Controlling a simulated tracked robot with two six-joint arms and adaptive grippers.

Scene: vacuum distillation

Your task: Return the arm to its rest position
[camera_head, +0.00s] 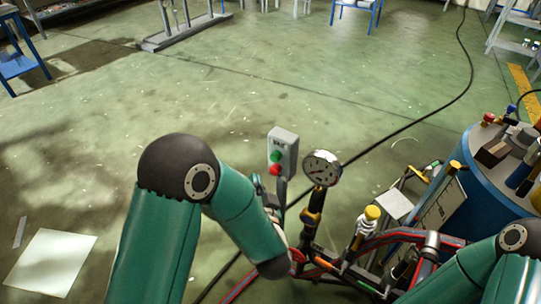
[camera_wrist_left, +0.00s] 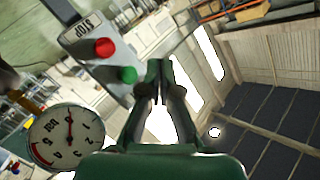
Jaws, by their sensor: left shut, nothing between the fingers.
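My left arm (camera_head: 160,235) comes in from the lower left of the head view, bends at a dark elbow joint and slopes down to the middle. My left gripper (camera_wrist_left: 158,70) shows clearly in the left wrist view, its fingertips together with nothing between them. In the head view it is mostly hidden near the control box. My right arm (camera_head: 470,280) shows only at the lower right; its gripper is out of view.
A grey control box (camera_head: 285,148) with red and green buttons and a round pressure gauge (camera_head: 321,168) stand close to my left arm. They also show left of the fingers in the wrist view. Piping and a blue tank (camera_head: 480,178) are at right. Open floor lies beyond.

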